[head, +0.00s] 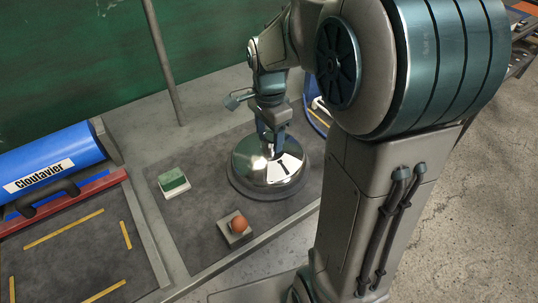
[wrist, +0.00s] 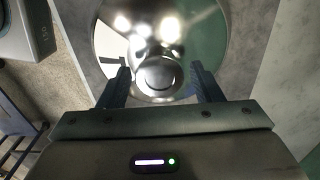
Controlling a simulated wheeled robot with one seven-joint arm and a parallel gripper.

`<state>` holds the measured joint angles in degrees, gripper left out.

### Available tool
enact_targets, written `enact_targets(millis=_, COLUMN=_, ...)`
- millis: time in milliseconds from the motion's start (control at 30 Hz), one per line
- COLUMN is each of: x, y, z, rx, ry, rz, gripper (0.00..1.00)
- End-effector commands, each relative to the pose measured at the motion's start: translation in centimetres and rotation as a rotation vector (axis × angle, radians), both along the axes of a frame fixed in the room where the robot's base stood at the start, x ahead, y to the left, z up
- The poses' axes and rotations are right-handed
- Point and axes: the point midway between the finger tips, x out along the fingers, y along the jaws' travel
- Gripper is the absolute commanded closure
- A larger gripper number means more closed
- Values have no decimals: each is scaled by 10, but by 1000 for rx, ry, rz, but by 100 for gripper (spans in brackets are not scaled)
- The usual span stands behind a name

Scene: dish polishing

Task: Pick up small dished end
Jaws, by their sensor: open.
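The small dished end (head: 255,176) is a shiny, mirror-like metal dome resting on a round, darker base on the grey bench. In the wrist view, the dome (wrist: 205,40) fills the upper middle, with bright lights reflected in it. My gripper (head: 271,149) points down just over the top of the dome. In the wrist view, the two fingers of my gripper (wrist: 160,68) are spread apart with the dome's middle between and beyond them. A rounded grey shape there may be a reflection or a knob; I cannot tell. I cannot tell whether the fingers touch the dome.
A green and white block (head: 174,183) lies left of the dome. An orange ball (head: 239,225) sits on a small square holder in front.

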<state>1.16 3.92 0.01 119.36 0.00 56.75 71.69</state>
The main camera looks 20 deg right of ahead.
Motion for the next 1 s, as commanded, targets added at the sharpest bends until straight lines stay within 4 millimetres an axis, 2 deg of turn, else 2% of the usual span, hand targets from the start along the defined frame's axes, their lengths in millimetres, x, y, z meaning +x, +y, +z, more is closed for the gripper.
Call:
enact_targets(millis=100, x=0, y=0, z=-9, rx=0, ry=1, rz=0, gripper=41)
enact_targets(millis=333, x=0, y=0, z=-10, rx=0, ry=-1, rz=0, gripper=41)
enact_targets(millis=500, x=0, y=0, z=-10, rx=0, ry=0, rz=0, gripper=88)
enact_targets(millis=533, x=0, y=0, z=-10, rx=0, ry=0, rz=0, gripper=97)
enact_targets(millis=567, x=0, y=0, z=-10, rx=0, ry=0, rz=0, gripper=100)
enact_targets(millis=1000, x=1, y=0, z=-3, rx=0, ry=-5, rz=0, gripper=100)
